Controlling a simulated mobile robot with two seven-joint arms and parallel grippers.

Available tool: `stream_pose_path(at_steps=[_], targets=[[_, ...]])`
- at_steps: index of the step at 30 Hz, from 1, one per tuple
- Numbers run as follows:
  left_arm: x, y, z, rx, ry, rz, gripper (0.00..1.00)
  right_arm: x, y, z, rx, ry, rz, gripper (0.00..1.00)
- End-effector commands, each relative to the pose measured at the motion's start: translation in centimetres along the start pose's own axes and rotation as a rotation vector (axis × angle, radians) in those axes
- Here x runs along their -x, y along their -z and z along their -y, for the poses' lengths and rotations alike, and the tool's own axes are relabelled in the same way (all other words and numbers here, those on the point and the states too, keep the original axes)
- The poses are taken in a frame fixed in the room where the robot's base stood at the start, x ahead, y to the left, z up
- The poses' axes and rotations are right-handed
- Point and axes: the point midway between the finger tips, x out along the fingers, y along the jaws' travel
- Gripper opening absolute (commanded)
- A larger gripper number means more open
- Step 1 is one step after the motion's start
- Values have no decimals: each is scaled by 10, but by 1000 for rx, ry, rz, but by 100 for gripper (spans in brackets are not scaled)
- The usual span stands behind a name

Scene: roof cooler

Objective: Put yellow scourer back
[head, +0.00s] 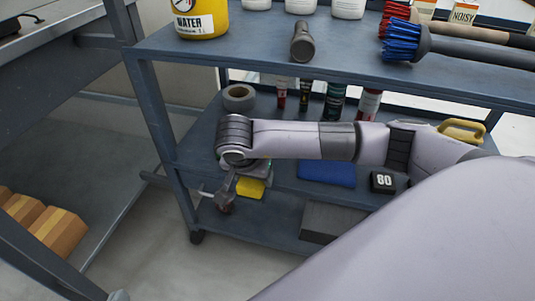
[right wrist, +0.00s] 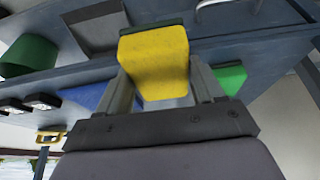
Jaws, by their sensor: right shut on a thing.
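The yellow scourer (head: 250,188) hangs below my right wrist, near the front left of the cart's middle shelf (head: 284,181). In the right wrist view the scourer (right wrist: 155,58) sits between the two fingers of my right gripper (right wrist: 164,88), which is shut on it. In the head view this gripper (head: 254,173) is partly hidden by its own wrist. I cannot tell whether the scourer touches the shelf. A green scourer (right wrist: 230,78) shows beside the right finger in the right wrist view. My left gripper's fingers cannot be made out in the head view.
A tape roll (head: 239,97), several bottles and cans, a blue cloth (head: 327,172) and a black block marked 60 (head: 382,182) are on the middle shelf. A grey box (head: 331,222) stands on the bottom shelf.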

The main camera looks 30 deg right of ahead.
Motion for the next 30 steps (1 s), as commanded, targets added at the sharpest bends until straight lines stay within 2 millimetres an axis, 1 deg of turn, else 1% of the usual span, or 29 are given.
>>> stream_pose_path(at_steps=[1, 6, 9, 12, 15, 18, 20, 23, 27, 30], targets=[[-3, -3, -1, 11, -12, -5, 0, -9, 13, -1, -7, -2, -2, 34], [-7, -5, -4, 27, -38, -24, 0, -27, 55, 0, -5, 0, 0, 34], [-4, -7, 1, -12, -18, -43, 0, -38, 80, 0, -5, 0, 0, 34], [-1, -7, 5, -45, -1, -64, 0, -45, 100, 0, -3, 1, 0, 34], [1, -6, 7, -66, 9, -77, 0, -50, 114, 1, 0, 2, 1, 34], [3, -5, 8, -79, 16, -84, 0, -52, 121, 1, 2, 3, 1, 34], [3, -5, 9, -83, 18, -87, 0, -53, 122, 1, 3, 3, 1, 34], [4, -7, 11, -99, 26, -97, 0, -62, 118, 0, 4, 1, 3, 34], [8, -8, 16, -150, 48, -128, 0, -82, 110, 0, 3, 0, 4, 34], [11, -5, 17, -170, 56, -141, 0, -86, 108, 0, 4, 2, 1, 34]])
